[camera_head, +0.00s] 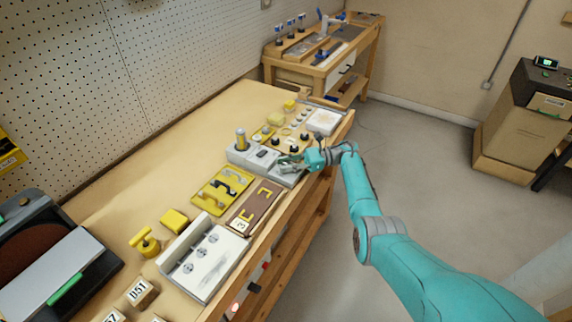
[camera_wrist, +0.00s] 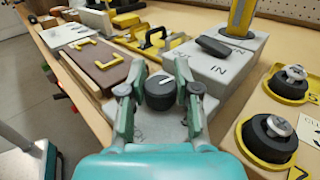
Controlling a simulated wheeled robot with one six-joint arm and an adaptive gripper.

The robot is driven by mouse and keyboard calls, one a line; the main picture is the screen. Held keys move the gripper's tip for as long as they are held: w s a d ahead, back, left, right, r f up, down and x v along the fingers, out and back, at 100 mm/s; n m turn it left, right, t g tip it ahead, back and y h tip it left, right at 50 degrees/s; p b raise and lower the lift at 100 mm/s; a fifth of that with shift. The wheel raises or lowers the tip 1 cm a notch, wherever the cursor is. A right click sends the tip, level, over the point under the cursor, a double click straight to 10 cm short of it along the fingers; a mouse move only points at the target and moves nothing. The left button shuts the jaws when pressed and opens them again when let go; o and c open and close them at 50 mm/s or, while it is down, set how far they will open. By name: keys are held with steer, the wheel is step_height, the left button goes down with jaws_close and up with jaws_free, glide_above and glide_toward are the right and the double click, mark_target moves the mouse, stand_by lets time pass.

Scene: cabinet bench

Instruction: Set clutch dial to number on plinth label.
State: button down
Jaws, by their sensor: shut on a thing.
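My gripper (camera_wrist: 160,88) is shut on a dark round dial (camera_wrist: 160,96), one finger on each side. The dial has a short white mark on its top, pointing toward the upper right in the wrist view. It sits on a low light-grey block (camera_wrist: 155,128). In the head view my gripper (camera_head: 291,160) is at the front edge of the bench and largely hides the dial. No numbers around the dial are readable. A white label (camera_head: 241,225) on the brown board shows what looks like a 3; I cannot tell whether this is the plinth label.
A grey block (camera_wrist: 222,68) marked IN, with a black lever and yellow post, stands close behind the dial. Round black knobs on yellow bases (camera_wrist: 268,138) are to the right. A brown board with yellow brackets (camera_wrist: 103,70) lies left. Bare bench shows at the back (camera_head: 150,165).

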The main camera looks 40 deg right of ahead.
mark_target(285, 164)
steer(key=shift+a+f+n+g, duration=0.1)
steer(key=shift+n+g, duration=0.3)
steer(key=shift+g, duration=0.2)
steer(key=c, duration=0.8)
jaws_free()
step_height(285, 164, up, 10)
